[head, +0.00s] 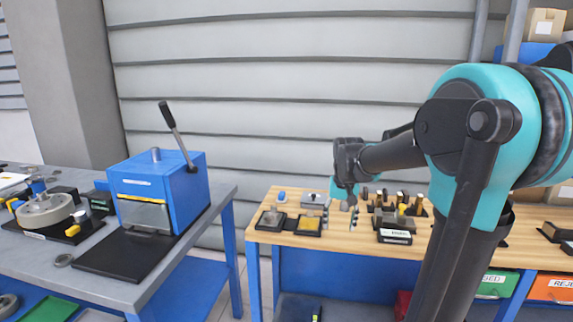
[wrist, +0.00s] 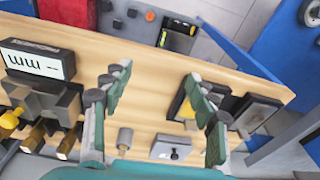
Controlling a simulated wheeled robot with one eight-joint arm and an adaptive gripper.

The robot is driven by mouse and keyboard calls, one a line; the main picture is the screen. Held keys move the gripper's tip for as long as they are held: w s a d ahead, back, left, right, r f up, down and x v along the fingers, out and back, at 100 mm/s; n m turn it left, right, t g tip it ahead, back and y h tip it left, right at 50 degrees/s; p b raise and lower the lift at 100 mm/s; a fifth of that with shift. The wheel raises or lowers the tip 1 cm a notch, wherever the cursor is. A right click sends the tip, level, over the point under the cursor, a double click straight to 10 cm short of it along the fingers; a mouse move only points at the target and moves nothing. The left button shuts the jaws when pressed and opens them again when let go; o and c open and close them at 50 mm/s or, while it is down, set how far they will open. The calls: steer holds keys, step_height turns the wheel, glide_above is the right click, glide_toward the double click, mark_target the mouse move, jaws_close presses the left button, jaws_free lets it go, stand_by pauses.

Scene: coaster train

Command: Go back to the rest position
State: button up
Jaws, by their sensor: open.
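My gripper (wrist: 160,112) is open and empty above the wooden bench (wrist: 145,75) in the wrist view, with its two fingers spread apart. In the head view my arm reaches over the bench (head: 262,232), and my gripper (head: 345,193) hangs over its middle. A small metal peg (wrist: 125,138) stands on the wood between the fingers. A grey plate with a black knob (wrist: 171,150) lies near the right finger. No held object shows.
A fixture with a label (head: 395,236) and several small parts stands right of the gripper. Two dark trays (head: 270,221) sit at the bench's left. A blue press (head: 158,190) with a raised lever stands on the left table, across a floor gap. Bins (head: 497,284) hang under the bench.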

steer(key=s+d+f+n+t, duration=0.1)
steer(key=s+d+f+t, duration=0.1)
steer(key=s+f, duration=1.2)
steer(key=s+t, duration=0.1)
steer(key=s, duration=0.3)
steer(key=shift+s+d+f+n, duration=0.2)
steer(key=shift+s+f+n, duration=0.05)
steer(key=shift+n, duration=0.05)
